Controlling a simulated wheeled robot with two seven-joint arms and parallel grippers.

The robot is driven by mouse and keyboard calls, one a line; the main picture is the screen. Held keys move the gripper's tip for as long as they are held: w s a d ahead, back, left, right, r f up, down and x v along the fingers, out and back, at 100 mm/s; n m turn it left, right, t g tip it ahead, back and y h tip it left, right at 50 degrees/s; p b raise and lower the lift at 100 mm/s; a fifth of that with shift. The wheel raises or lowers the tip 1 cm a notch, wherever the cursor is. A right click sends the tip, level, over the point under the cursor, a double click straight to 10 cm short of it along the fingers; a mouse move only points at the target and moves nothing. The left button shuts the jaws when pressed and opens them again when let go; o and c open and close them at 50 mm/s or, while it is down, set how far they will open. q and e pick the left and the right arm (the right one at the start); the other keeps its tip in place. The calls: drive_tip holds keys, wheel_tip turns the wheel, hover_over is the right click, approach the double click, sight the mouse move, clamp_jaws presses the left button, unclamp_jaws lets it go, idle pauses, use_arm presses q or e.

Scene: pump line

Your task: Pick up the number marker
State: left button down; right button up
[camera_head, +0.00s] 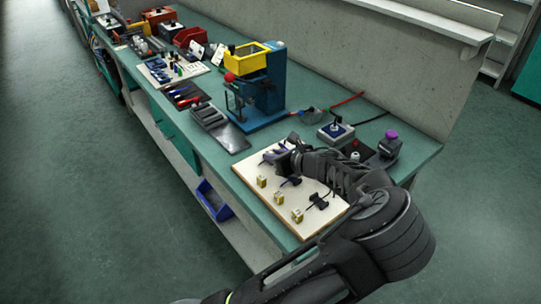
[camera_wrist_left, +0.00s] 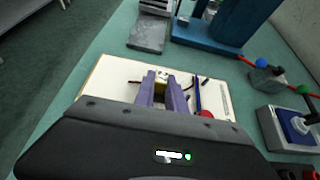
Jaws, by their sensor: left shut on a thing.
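My left gripper (camera_wrist_left: 163,98) is shut on a number marker (camera_wrist_left: 161,77), a small yellow block with a white face and dark marks. The block sits between the purple fingertips in the left wrist view. In the head view the left gripper (camera_head: 273,157) is low over the far end of a cream board (camera_head: 246,167), and I cannot make out the held marker there. I cannot tell whether it touches the board. Three similar yellow-and-white blocks stand along the board's near-left side, one of them here (camera_head: 262,181). My right gripper is not in view.
Black clip-like parts (camera_head: 318,201) lie on the board. Behind it stand a blue press (camera_head: 262,95) with a yellow bin and a grey tray (camera_head: 217,127). A blue-topped switch box (camera_head: 336,131) and a purple-knobbed device (camera_head: 389,146) stand to the right. The bench edge runs along the left.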

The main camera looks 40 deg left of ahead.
use_arm(q)
drive_tip(key=shift+r, duration=0.1)
idle(0.3)
wheel_tip(320, 180, up, 10)
idle(0.4)
idle(0.6)
